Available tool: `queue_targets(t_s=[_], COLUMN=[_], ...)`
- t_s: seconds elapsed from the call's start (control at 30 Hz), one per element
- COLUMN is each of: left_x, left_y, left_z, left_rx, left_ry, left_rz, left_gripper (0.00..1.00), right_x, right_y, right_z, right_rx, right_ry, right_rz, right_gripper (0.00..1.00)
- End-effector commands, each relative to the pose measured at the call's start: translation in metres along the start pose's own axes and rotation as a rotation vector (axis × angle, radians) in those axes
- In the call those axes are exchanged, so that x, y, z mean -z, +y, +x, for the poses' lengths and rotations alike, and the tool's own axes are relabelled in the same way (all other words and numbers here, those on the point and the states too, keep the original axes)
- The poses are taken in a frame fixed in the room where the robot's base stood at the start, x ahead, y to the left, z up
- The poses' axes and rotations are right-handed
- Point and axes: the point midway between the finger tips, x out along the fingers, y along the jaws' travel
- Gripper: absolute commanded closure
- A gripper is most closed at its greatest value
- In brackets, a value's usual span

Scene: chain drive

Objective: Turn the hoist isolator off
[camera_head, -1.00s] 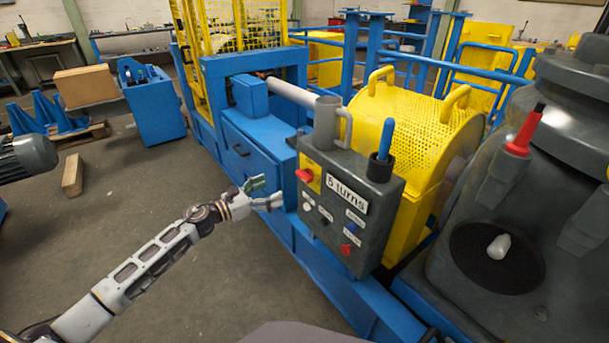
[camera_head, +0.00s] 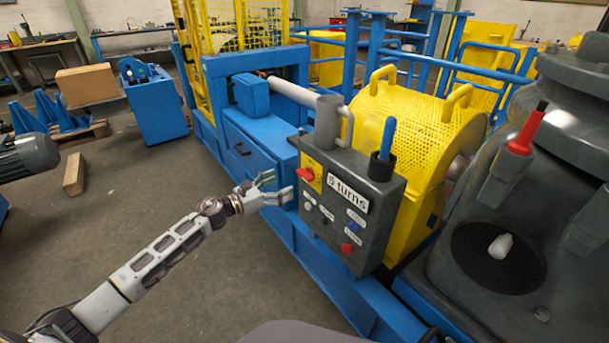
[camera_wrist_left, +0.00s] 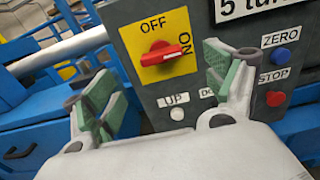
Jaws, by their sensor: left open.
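The hoist isolator (camera_head: 306,174) is a red rotary knob on a yellow plate at the upper left of the grey control box (camera_head: 379,215). In the left wrist view the red knob (camera_wrist_left: 161,52) lies roughly level, pointing toward the ON label, with OFF printed above it. My left gripper (camera_head: 280,187) is open and empty, just left of the box. In the left wrist view its green-padded fingers (camera_wrist_left: 165,90) stand apart on either side of the knob, which shows beyond them; I cannot see any contact. My right gripper is not in view.
Below the isolator are a white UP button (camera_wrist_left: 178,114), a red STOP button (camera_wrist_left: 276,98) and a blue ZERO button (camera_wrist_left: 281,57). A cup with a blue-handled tool (camera_head: 384,152) stands on the box. The yellow mesh guard (camera_head: 425,125) is behind.

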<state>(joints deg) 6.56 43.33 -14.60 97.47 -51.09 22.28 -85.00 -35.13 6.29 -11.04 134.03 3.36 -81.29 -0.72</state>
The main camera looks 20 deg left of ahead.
Motion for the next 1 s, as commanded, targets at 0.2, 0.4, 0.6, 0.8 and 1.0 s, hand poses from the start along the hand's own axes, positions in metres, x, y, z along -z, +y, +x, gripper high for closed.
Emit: queue_targets(t_s=[0.2,0.4,0.6,0.8,1.0], left_x=[-0.001,-0.001,-0.001,-0.001,-0.001], left_y=[0.000,0.000,-0.001,0.000,-0.001], left_z=[0.015,0.029,0.043,0.057,0.072], left_rx=[-0.001,0.000,0.001,0.000,0.000], left_ry=[-0.001,-0.001,-0.001,-0.001,-0.001], left_rz=[0.000,0.000,0.000,0.001,0.000], left_gripper=[0.14,0.14,0.14,0.14,0.14], right_x=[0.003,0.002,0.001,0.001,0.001], right_y=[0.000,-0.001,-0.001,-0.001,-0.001], right_z=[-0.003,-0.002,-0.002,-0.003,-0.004], right_rx=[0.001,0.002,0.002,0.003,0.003], right_ry=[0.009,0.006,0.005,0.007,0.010], right_rz=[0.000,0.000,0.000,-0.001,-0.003], right_gripper=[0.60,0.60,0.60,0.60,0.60])
